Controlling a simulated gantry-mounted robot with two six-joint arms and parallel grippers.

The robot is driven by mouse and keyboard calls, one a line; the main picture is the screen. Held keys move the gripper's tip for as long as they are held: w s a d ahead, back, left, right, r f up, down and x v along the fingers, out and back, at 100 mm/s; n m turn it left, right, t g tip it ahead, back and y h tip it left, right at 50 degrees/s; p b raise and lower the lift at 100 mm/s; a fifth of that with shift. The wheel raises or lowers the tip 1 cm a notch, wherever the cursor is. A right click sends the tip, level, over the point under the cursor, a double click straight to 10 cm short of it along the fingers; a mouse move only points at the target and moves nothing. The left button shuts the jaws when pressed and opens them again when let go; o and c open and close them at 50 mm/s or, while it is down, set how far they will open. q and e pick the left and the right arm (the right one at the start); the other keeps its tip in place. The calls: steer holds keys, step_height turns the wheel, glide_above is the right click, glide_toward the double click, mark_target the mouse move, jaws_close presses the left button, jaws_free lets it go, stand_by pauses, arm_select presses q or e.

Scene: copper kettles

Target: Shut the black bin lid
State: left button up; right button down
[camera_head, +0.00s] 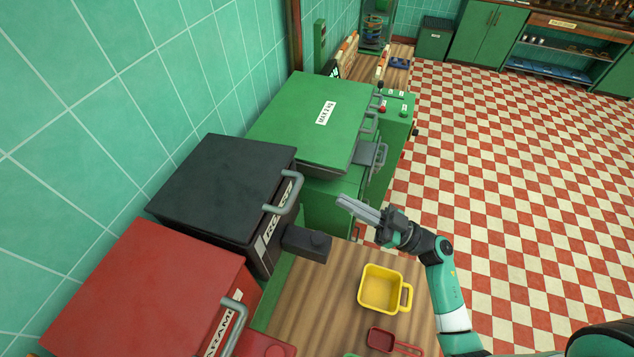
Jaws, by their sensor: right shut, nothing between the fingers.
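The black bin has a flat black lid (225,185) with a grey handle (284,194) at its front right edge. The lid lies down over the bin, and I see no clear gap under it. The bin's front (274,240) carries a white label, and a dark block (307,243) sticks out from it. My right gripper (357,208) is shut and empty. It is in the air to the right of the black bin, apart from the lid and handle. My left gripper is not in view.
A red-lidded bin (150,290) stands nearer and a green-lidded bin (318,115) farther along the tiled wall. A yellow cup (380,288) and a small red scoop (381,340) rest on the wooden counter (315,305). The checkered floor at right is open.

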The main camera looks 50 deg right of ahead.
steer(key=p+x, duration=0.1)
steer(key=x, duration=0.9)
arm_select(q)
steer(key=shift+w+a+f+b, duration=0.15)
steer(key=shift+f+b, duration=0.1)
steer(key=shift+b, duration=0.55)
arm_select(e)
steer(key=shift+w+a+f, duration=0.15)
steer(key=shift+f, duration=0.85)
steer(key=shift+w+a+f, duration=0.1)
steer(key=shift+a+f, duration=0.05)
steer(key=shift+f, duration=0.8)
